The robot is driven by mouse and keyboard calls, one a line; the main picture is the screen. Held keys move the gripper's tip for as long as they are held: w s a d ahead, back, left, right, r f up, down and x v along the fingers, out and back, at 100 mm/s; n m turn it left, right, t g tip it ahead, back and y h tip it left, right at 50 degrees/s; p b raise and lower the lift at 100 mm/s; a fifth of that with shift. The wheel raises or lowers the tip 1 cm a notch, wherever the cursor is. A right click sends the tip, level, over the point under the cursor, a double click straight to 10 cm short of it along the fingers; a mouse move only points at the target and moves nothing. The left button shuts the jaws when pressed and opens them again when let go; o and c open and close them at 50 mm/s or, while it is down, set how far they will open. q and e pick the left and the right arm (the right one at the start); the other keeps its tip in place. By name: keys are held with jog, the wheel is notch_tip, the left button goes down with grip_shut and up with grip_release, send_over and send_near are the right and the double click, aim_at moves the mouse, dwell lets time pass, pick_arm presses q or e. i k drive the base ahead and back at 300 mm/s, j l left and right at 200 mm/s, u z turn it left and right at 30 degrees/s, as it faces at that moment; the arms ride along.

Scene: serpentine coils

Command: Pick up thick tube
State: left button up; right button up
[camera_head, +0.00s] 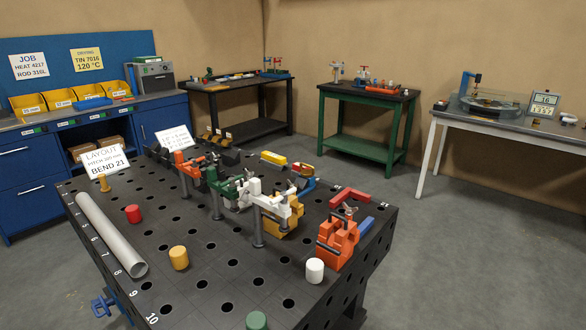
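A thick light-grey tube (110,233) lies along the left edge of the black perforated table (215,285) in the head view. Its open end faces the front, near the printed numbers 8 and 9. Its far end is near the white LAYOUT sign. Nothing touches the tube from above. Neither of my grippers shows in this view.
Red (133,214), yellow (179,257), white (314,270) and green (256,321) cylinders stand on the table. The LAYOUT sign (104,161) stands behind the tube. Several clamps and an orange vise (337,243) fill the table's middle and right. A blue clamp (104,305) hangs at the left edge.

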aim_at(134, 262)
jog(key=u, duration=1.3)
